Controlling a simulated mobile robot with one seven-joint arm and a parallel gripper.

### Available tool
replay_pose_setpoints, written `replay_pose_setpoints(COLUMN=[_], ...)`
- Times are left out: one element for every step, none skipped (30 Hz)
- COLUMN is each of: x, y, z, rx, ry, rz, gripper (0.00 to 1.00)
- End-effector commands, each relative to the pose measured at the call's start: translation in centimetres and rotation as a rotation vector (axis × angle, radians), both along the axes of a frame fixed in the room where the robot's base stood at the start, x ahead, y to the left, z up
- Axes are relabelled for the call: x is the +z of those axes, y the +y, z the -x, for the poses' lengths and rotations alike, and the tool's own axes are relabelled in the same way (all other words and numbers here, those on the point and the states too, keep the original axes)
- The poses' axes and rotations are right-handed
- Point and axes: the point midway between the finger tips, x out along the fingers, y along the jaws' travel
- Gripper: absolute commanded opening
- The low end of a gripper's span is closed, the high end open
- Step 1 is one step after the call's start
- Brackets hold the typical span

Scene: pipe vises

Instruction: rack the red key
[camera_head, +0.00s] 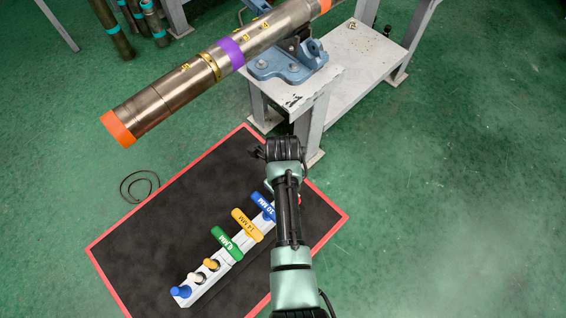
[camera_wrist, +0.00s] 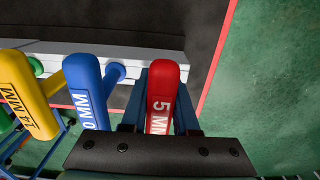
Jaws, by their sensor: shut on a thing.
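The red key (camera_wrist: 165,108), marked with a 5 and partly covered lettering, stands between the fingers of my gripper (camera_wrist: 161,92) in the wrist view. The gripper is shut on it. The white rack (camera_wrist: 110,52) runs behind; the red key is by its right end, and I cannot tell whether it sits in a slot. In the head view the rack (camera_head: 222,267) lies on a black mat. My arm hides the gripper's fingers and most of the key there.
Blue (camera_head: 263,206), yellow (camera_head: 246,224) and green (camera_head: 227,243) keys stand in the rack, with smaller pegs at its near end. The black mat (camera_head: 140,250) has a red border. A pipe (camera_head: 170,90) in a blue vise (camera_head: 287,62) overhangs the floor beyond.

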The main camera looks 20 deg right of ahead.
Motion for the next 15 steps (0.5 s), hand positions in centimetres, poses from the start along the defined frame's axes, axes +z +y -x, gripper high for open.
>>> replay_pose_setpoints(x=[-0.04, -0.06, -0.09, -0.11, -0.12, -0.14, -0.15, -0.15, -0.16, -0.17, -0.17, -0.17, -0.17, -0.16, -0.15], y=[0.0, 0.01, 0.01, 0.01, 0.01, 0.01, 0.01, 0.01, 0.02, 0.02, 0.02, 0.02, 0.02, 0.02, 0.02], z=[0.02, 0.03, 0.04, 0.04, 0.04, 0.06, 0.06, 0.06, 0.07, 0.07, 0.08, 0.08, 0.08, 0.07, 0.07], rx=[0.0, 0.0, 0.0, 0.0, 0.0, 0.0, 0.0, 0.0, 0.0, 0.0, 0.0, 0.0, 0.0, 0.0, 0.0], ry=[0.0, 0.001, 0.001, 0.001, 0.001, 0.001, 0.001, 0.001, 0.001, 0.001, 0.002, 0.002, 0.002, 0.001, 0.001], rz=[0.0, 0.0, 0.0, 0.0, -0.001, -0.001, -0.001, -0.001, -0.001, -0.001, 0.0, 0.0, 0.0, -0.001, -0.001], gripper=[0.0, 0.0, 0.0, 0.0, 0.0, 0.0, 0.0, 0.0, 0.0, 0.32, 0.37, 0.45, 0.5, 0.55, 0.62])
